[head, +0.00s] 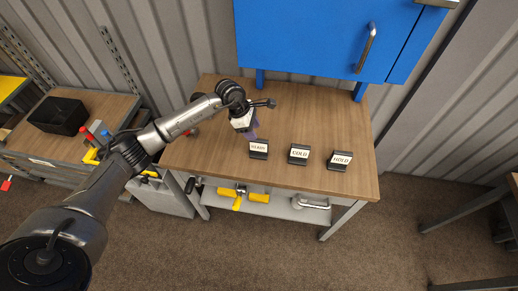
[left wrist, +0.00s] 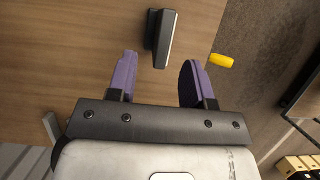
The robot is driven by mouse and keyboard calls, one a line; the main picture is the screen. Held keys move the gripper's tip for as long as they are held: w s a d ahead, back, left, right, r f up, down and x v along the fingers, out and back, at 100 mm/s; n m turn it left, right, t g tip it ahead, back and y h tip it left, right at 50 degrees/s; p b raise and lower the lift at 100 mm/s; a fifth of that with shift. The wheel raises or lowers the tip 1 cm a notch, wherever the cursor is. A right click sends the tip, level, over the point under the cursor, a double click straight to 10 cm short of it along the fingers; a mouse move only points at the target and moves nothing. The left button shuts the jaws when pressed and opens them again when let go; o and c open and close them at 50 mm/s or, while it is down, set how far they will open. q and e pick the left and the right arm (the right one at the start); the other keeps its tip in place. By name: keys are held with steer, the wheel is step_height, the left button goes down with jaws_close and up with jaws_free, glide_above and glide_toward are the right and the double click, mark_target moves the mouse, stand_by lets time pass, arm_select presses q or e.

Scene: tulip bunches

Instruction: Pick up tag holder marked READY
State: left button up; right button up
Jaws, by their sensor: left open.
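Three small dark tag holders with white labels stand in a row near the front edge of the wooden table. The leftmost holder, which reads READY (head: 259,149), is small in the head view. Beside it are the COLD holder (head: 299,154) and the HOLD holder (head: 340,160). My left gripper (head: 253,131) is just behind the READY holder, its purple fingers pointing down. In the left wrist view, a dark tag holder (left wrist: 161,38) lies just beyond the open fingertips (left wrist: 158,70), with nothing between them. Its label face is not readable there. My right gripper is out of view.
A blue cabinet (head: 310,40) with a handle hangs over the back of the table (head: 320,115). Yellow-handled tools (head: 258,197) sit on the shelf below. A black bin (head: 58,115) stands on a bench at left. The table's right side is clear.

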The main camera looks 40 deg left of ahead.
mark_target(259, 140)
arm_select(q)
steer(key=shift+x, duration=3)
steer(key=shift+s+d, duration=0.1)
steer(key=shift+d, duration=0.1)
steer(key=shift+c, duration=0.5)
jaws_close()
